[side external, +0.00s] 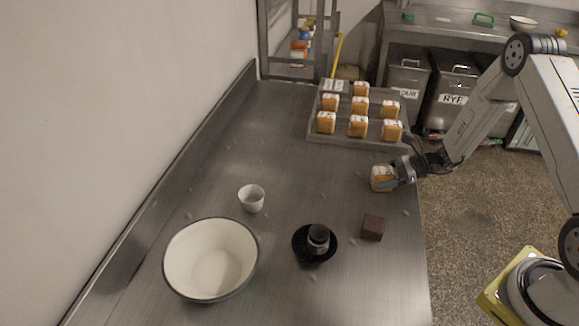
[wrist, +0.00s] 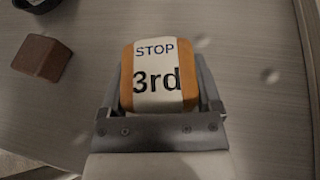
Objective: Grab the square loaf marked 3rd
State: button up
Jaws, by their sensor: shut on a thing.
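The square loaf marked 3rd (wrist: 158,80) is orange-brown with a white band reading "STOP 3rd" in the wrist view. My gripper (wrist: 160,100) is shut on it, with one finger on each side. In the side view the same loaf (side external: 381,178) is at the right edge of the steel counter, in front of the tray, with my gripper (side external: 392,174) around it from the right. I cannot tell whether the loaf touches the counter.
A grey tray (side external: 345,141) with several similar loaves stands behind. A brown block (side external: 372,227), a dark jar (side external: 318,236) on a black dish (side external: 301,246), a white cup (side external: 252,198) and a large white bowl (side external: 211,262) stand nearer. The middle of the counter is clear.

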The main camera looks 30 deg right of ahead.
jog(key=shift+r, duration=0.2)
jog(key=shift+r, duration=0.9)
jog(key=s+a+r, duration=0.2)
jog(key=s+r, duration=0.8)
jog(key=s, duration=0.3)
jog(key=shift+s+a+r, duration=0.25)
jog(key=shift+s+r, duration=0.15)
